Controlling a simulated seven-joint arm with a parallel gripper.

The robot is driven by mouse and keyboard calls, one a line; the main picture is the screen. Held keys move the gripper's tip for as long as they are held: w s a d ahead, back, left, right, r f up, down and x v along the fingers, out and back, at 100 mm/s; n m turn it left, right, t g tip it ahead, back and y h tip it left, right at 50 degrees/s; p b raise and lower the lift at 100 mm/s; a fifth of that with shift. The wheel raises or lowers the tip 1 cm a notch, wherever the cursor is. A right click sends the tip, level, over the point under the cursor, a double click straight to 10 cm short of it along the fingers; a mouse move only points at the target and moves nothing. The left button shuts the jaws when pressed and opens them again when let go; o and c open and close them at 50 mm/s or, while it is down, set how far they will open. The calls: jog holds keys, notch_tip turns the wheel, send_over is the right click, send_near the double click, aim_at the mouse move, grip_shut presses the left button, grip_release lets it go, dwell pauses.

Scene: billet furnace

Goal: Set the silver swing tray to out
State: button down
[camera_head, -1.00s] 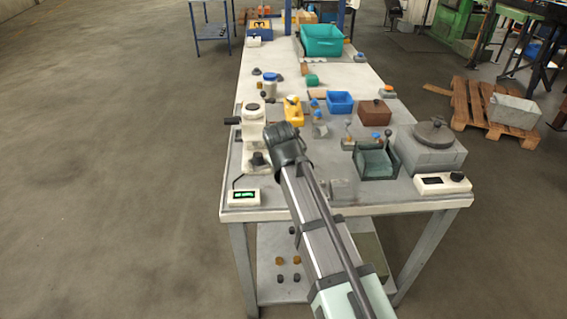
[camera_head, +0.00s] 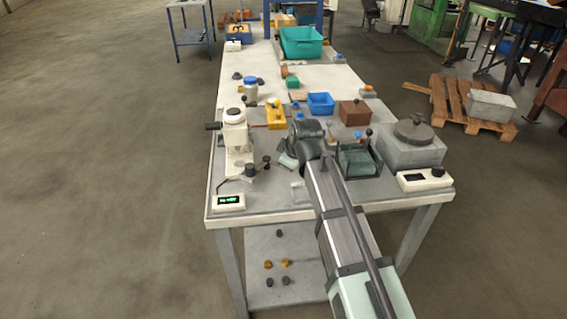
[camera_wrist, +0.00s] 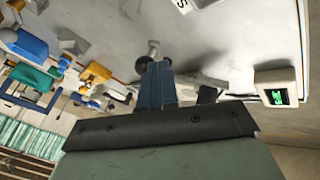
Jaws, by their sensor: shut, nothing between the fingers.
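I cannot clearly make out the silver swing tray. A small silver-grey piece (camera_head: 288,161) shows just left of my gripper on the near part of the bench, partly covered by my wrist, and may be it. In the wrist view my gripper (camera_wrist: 157,66) has its blue-grey fingers together with nothing held. A dark round knob by a small silver post (camera_wrist: 153,48) shows just beyond the fingertips; whether they touch it I cannot tell. In the head view my fingertips are hidden behind my wrist.
A white device with a crank (camera_head: 235,140) and a green display box (camera_head: 229,202) stand at the left. A dark green tray fixture (camera_head: 358,160), a grey lidded box (camera_head: 412,148) and a white control box (camera_head: 425,179) stand at the right. Blue (camera_head: 321,103) and brown boxes lie behind.

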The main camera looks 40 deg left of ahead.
jog(key=shift+w+d+n+g+y, duration=0.1)
jog(key=shift+w+n+g+y, duration=0.3)
jog(key=shift+w+n, duration=0.55)
jog(key=shift+w+n+g, duration=0.9)
jog(key=shift+w+n, duration=0.45)
jog(key=shift+n, duration=0.1)
jog(key=shift+w+a, duration=0.25)
jog(key=shift+w, duration=0.25)
jog(key=shift+w+a, duration=0.25)
jog(key=shift+w, duration=0.25)
jog(key=shift+w+a, duration=0.1)
jog(key=shift+w, duration=0.1)
jog(key=s+d+f+v, duration=0.1)
jog(key=d+v, duration=0.1)
jog(key=v, duration=1)
jog(key=shift+d, duration=0.25)
